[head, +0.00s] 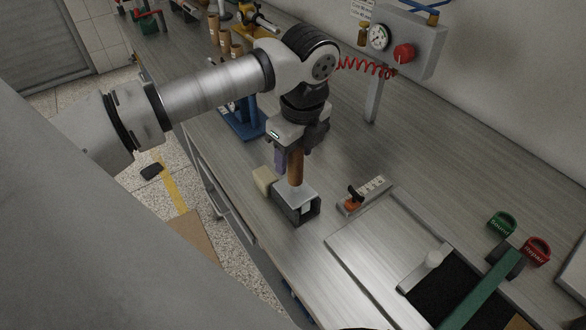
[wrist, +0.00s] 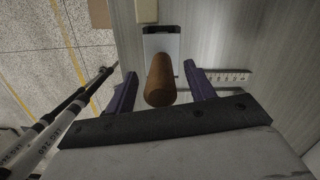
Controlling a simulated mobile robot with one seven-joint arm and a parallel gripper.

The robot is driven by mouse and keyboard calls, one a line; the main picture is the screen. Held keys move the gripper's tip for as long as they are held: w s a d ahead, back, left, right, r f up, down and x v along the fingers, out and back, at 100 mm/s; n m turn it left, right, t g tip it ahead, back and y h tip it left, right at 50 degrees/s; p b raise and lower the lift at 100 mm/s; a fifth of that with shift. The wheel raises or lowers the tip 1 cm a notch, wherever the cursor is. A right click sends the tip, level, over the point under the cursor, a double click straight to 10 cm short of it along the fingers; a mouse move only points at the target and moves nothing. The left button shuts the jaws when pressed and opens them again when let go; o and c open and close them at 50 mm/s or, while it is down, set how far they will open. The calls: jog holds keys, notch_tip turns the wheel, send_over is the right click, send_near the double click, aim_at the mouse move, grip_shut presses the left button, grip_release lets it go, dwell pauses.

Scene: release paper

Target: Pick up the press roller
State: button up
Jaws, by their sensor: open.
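The press roller appears to be the tool with an upright brown wooden handle (head: 296,167) above a grey metal body (head: 297,195) on the bench. In the wrist view the handle (wrist: 160,82) points up towards the camera, with the metal body (wrist: 172,47) beyond it. My gripper (head: 288,160) is over the tool, pointing down. Its purple fingers (wrist: 159,69) are open, one on each side of the handle, with a visible gap at both sides. In the head view the handle's top is hidden by my gripper.
A tan block (head: 264,180) is close left of the metal body. A small rack with an orange-and-black item (head: 354,200) stands right. A flat metal plate (head: 372,238), a green stamp (head: 502,222) and a red stamp (head: 536,251) are further right. A blue stand (head: 243,120) is behind.

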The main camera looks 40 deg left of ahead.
jog(key=shift+w+f, duration=0.1)
jog(key=shift+f, duration=0.75)
jog(key=shift+r, duration=0.1)
jog(key=shift+c, duration=0.7)
grip_shut()
